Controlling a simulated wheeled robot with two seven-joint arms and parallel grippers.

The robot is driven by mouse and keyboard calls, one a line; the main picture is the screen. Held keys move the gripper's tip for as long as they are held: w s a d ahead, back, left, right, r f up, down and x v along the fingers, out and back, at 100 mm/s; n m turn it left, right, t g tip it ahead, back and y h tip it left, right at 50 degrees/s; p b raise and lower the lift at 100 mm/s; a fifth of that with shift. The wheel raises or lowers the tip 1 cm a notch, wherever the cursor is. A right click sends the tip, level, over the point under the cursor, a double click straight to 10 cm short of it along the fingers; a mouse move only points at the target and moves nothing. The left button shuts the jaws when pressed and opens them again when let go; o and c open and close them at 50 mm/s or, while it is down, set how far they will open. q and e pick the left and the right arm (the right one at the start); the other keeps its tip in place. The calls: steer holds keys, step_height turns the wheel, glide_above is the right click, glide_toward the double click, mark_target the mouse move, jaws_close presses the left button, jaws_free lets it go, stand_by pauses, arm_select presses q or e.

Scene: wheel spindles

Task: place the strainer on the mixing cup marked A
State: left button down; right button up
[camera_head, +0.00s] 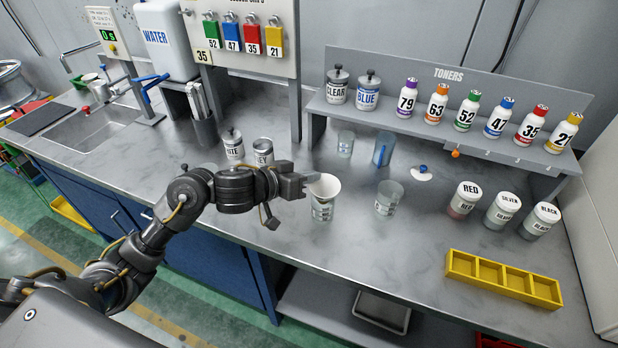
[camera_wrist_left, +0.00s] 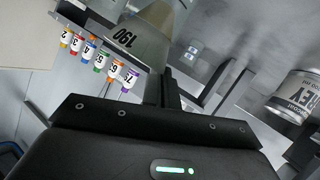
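The white cone-shaped strainer (camera_head: 325,187) is over the left of two clear mixing cups, the left cup (camera_head: 322,212). Its narrow end points down at the cup; I cannot tell whether it rests on it. The right mixing cup (camera_head: 388,203) stands apart. The letters on the cups are too small to read. My left gripper (camera_head: 305,182) is at the left side of the strainer's rim. In the left wrist view its fingers (camera_wrist_left: 172,88) are close together against a grey wall marked 190, which looks like the strainer (camera_wrist_left: 125,38). My right gripper is not in view.
Two cans (camera_head: 263,152) stand behind my left arm, and two more cups (camera_head: 384,150) stand behind the mixing cups. Lidded RED, SILVER and BLACK jars (camera_head: 503,207) stand to the right, with a yellow tray (camera_head: 503,277) in front. The toner shelf (camera_head: 440,127) spans the back.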

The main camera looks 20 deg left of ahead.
arm_select(q)
steer(key=shift+f, duration=0.15)
steer(key=c, duration=1.7)
jaws_free()
steer(key=shift+p+v, duration=0.7)
steer(key=shift+v, duration=5.4)
